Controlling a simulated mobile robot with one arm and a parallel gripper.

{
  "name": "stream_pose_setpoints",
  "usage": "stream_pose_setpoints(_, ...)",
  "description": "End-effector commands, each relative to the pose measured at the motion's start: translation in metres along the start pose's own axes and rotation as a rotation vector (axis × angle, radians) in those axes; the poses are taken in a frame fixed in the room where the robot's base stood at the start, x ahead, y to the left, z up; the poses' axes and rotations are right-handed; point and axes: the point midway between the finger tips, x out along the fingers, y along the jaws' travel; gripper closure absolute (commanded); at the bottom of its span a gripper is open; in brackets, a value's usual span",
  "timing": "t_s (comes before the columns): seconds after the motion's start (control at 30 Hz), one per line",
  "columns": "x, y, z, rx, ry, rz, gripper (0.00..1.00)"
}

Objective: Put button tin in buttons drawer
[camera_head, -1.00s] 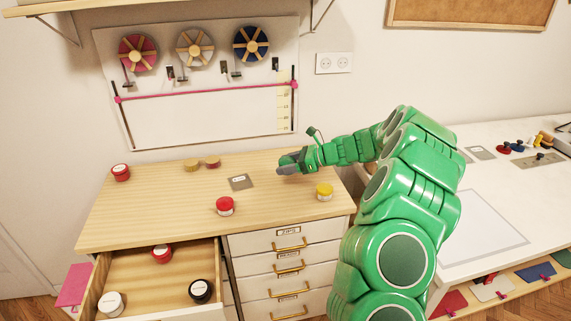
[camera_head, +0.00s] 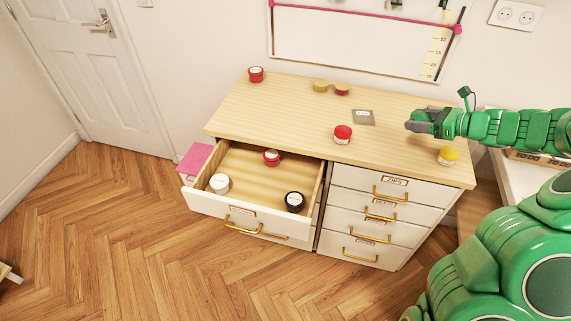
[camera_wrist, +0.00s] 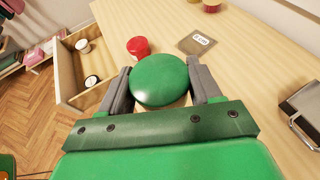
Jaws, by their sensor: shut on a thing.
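My gripper (camera_wrist: 160,85) is shut on a round green tin (camera_wrist: 160,80), which sits between the two grey fingers in the wrist view. In the head view my gripper (camera_head: 418,122) is over the right part of the wooden dresser top; the tin is hard to make out against the green arm. A drawer (camera_head: 255,213) at the dresser's upper left is pulled open; its label is too small to read. It holds a red tin (camera_head: 271,157), a white tin (camera_head: 219,183) and a black tin (camera_head: 294,202). The open drawer (camera_wrist: 66,82) is left of my gripper in the wrist view.
On the dresser top (camera_head: 290,110) stand red tins (camera_head: 343,134) (camera_head: 256,74), a yellow tin (camera_head: 447,156) and a grey labelled plate (camera_head: 363,117). The right-hand drawers (camera_head: 385,192) are shut. A pink box (camera_head: 194,160) is beside the open drawer. The floor in front is clear.

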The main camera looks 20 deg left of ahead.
Motion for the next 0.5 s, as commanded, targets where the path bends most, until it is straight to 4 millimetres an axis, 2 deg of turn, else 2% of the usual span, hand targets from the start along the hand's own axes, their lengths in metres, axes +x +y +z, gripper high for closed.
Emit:
stream_pose_setpoints(0.17,0.038,0.029,-0.01,-0.002,-0.014,0.02,0.7)
stream_pose_setpoints(0.27,0.067,0.054,-0.017,-0.007,-0.021,0.035,0.7)
stream_pose_setpoints(0.5,0.131,0.127,-0.029,-0.024,-0.023,0.09,0.7)
